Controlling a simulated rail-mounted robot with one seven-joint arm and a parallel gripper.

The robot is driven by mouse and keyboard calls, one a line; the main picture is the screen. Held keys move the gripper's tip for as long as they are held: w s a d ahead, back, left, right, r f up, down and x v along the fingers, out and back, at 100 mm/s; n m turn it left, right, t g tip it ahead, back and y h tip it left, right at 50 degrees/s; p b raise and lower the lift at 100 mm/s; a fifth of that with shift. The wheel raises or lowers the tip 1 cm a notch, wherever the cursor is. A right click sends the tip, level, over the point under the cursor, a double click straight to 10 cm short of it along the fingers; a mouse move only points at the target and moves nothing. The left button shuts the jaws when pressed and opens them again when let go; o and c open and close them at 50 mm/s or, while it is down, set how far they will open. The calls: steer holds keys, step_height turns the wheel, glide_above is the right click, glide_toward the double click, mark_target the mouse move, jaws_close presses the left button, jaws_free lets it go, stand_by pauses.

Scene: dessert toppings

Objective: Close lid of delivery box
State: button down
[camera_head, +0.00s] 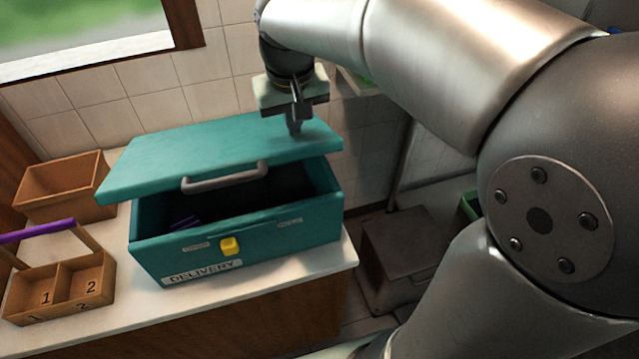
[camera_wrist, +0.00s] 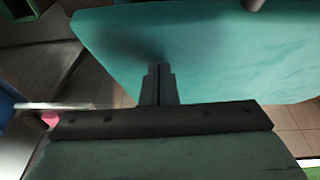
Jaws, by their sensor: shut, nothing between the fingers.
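The teal delivery box (camera_head: 270,243) stands on the white counter with "DELIVERY" on its front and a yellow latch (camera_head: 230,246). Its teal lid (camera_head: 165,158) is partly open, with a dark gap at the front between lid and box. The lid has a grey handle (camera_head: 225,178) on its front edge. My gripper (camera_head: 294,128) is shut and empty, pointing down at the right part of the lid top. In the wrist view the shut fingers (camera_wrist: 159,72) are over the teal lid surface (camera_wrist: 220,50). Whether the fingertips touch the lid I cannot tell. Something purple shows inside the box.
A wooden bin (camera_head: 62,188) stands at the left, behind a wooden carrier (camera_head: 70,287) with compartments marked 1 and 2 and a purple handle. The white counter (camera_head: 150,298) ends just right of the box. A dark bin (camera_head: 400,255) stands lower at the right.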

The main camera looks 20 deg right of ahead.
steer(key=shift+g, duration=0.8)
steer(key=s+d+f, duration=0.1)
steer(key=s+f, duration=0.2)
steer(key=s+d+f+b, duration=0.1)
steer(key=s+f, duration=0.2)
steer(key=s+f+b, duration=0.1)
steer(key=s+f, duration=0.1)
steer(key=f, duration=0.2)
steer(key=shift+s+d, duration=0.4)
steer(key=s+f+p, duration=0.2)
steer(key=s+p, duration=0.1)
steer(key=s, duration=0.6)
steer(key=shift+s+g+y, duration=0.35)
steer(key=shift+g+y, duration=0.05)
steer(key=shift+d, duration=0.1)
